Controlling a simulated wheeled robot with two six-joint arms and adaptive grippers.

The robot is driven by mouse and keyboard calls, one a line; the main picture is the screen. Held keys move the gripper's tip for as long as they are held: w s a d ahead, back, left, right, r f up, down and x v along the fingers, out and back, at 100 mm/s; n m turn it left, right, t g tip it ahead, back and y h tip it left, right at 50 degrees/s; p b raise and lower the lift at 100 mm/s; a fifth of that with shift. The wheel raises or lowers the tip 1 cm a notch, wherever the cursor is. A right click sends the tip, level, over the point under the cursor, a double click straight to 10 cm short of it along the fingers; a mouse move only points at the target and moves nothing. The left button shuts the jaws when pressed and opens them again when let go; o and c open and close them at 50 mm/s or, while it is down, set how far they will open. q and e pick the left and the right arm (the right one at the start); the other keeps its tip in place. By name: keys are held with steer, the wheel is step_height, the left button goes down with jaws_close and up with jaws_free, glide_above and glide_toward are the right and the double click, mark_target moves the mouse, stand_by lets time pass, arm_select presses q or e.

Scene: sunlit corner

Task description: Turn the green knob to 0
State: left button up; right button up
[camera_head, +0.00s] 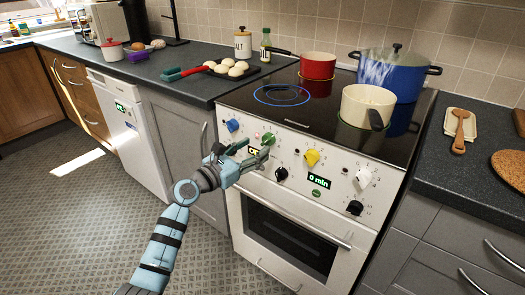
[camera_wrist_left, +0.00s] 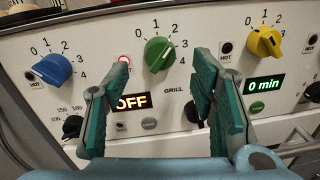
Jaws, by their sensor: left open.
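The green knob (camera_head: 268,139) is on the stove's white front panel, between the blue and yellow knobs. In the left wrist view the green knob (camera_wrist_left: 158,55) shows clearly under an arc of numbers from 0 to 4. Its grip bar is tilted, upper end leaning right; I cannot tell exactly which number it marks. My left gripper (camera_head: 251,154) is open and empty in front of the panel. In the wrist view its fingers (camera_wrist_left: 162,75) stand apart, with the knob seen between and slightly above their tips. My right gripper is out of view.
A blue knob (camera_wrist_left: 53,69) is to the left and a yellow knob (camera_wrist_left: 264,42) to the right. An "OFF" display (camera_wrist_left: 131,103) and a black knob are below. Pots, including a cream one (camera_head: 367,106), stand on the hob. The oven door handle (camera_head: 292,216) runs below the panel.

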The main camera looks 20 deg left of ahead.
mark_target(264, 143)
arm_select(q)
steer(key=b+x, duration=0.1)
steer(key=x, duration=0.2)
steer(key=shift+w+d+f, duration=0.1)
steer(key=shift+w+f, duration=0.1)
steer(key=shift+w+d+r, duration=0.15)
steer(key=shift+w+d, duration=0.05)
steer(key=shift+w, duration=0.25)
steer(key=c, duration=1.1)
steer(key=shift+c, duration=0.2)
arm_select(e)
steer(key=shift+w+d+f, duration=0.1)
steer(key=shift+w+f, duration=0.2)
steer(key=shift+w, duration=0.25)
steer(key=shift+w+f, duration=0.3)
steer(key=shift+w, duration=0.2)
